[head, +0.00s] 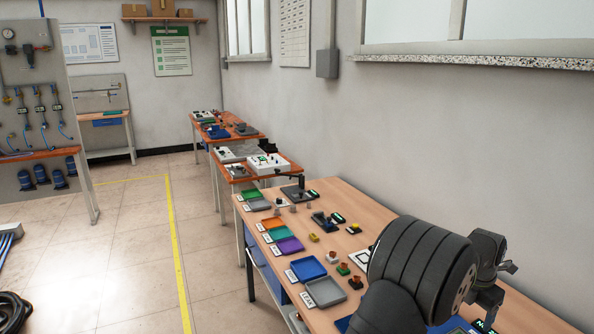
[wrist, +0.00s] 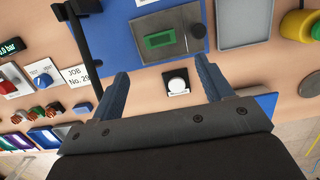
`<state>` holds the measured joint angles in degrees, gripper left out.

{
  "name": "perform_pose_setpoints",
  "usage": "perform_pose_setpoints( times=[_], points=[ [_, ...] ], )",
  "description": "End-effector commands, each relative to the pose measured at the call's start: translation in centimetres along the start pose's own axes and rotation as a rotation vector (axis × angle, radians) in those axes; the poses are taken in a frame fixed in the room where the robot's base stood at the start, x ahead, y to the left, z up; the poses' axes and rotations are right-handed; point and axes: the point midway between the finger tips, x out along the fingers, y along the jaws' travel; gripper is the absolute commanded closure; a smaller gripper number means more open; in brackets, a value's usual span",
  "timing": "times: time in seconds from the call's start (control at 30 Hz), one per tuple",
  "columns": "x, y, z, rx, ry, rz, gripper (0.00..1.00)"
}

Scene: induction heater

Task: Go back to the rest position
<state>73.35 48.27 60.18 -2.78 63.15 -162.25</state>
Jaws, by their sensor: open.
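My gripper is in the wrist view (wrist: 162,85), with its two blue fingers spread wide and nothing between them. Below and between the fingers, a white round button on a black base (wrist: 177,85) sits on the table, apart from the fingers. In the head view my dark arm covers the table's near right end, and my gripper (head: 510,268) shows partly at the right, beyond the arm.
The wooden table (head: 345,205) runs along the wall. Trays in orange (head: 272,225), green, purple (head: 290,245), blue (head: 307,268) and grey (head: 325,292) line its left edge.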

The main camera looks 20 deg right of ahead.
Motion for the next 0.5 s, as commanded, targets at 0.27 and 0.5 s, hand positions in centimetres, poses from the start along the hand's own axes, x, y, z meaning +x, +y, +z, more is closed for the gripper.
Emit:
perform_pose_setpoints(
  times=[0.27, 0.5],
  points=[
    [3.2, 0.0, -0.1, 0.000, 0.004, -0.001, 0.28],
    [8.0, -0.1, -0.1, 0.000, 0.004, -0.001, 0.28]
  ],
)
